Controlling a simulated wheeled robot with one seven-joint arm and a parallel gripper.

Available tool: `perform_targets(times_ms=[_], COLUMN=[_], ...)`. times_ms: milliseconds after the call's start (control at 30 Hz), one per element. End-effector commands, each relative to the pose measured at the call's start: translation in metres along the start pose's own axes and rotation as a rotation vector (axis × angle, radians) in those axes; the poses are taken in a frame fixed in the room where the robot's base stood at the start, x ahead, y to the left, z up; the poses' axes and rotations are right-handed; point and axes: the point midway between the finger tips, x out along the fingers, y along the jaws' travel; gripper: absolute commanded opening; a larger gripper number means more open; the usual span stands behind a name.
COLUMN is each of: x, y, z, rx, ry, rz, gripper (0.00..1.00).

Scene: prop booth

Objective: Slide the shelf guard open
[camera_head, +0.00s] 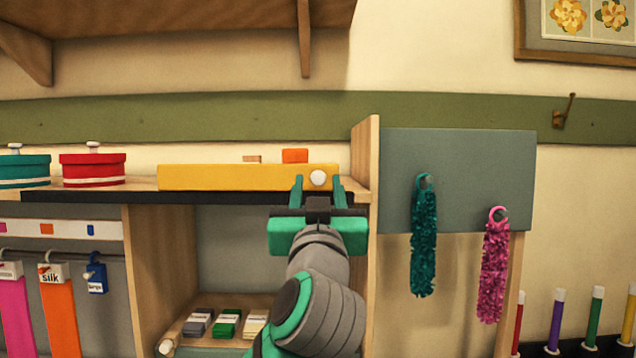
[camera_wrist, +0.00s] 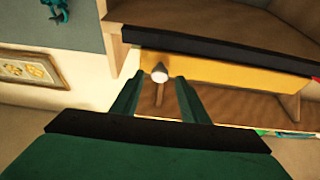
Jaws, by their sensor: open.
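The shelf guard is a long yellow panel (camera_head: 235,177) along the front of the upper shelf. It also crosses the upper right of the wrist view (camera_wrist: 220,75). A round white knob (camera_head: 318,178) sits near its right end and shows in the wrist view (camera_wrist: 159,73). My green gripper (camera_head: 318,187) is open, with one finger on each side of the knob in the head view. In the wrist view the knob is centred at or just beyond the fingertips (camera_wrist: 157,83). I cannot tell whether either finger touches it.
Behind the guard an orange block (camera_head: 295,156) shows. Red (camera_head: 93,170) and teal (camera_head: 24,170) lidded boxes stand to its left. An upright wooden side panel (camera_head: 366,150) closes the shelf's right end. A grey board (camera_head: 459,180) with hanging tinsel is farther right.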

Motion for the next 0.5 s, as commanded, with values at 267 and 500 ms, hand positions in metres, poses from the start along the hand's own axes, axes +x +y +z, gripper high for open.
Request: perform_targets(times_ms=[267, 500], x=[0.021, 0.022], y=[0.000, 0.000], z=[0.000, 0.000], rx=[0.000, 0.000], ry=[0.000, 0.000], rz=[0.000, 0.000], gripper=[0.41, 0.41])
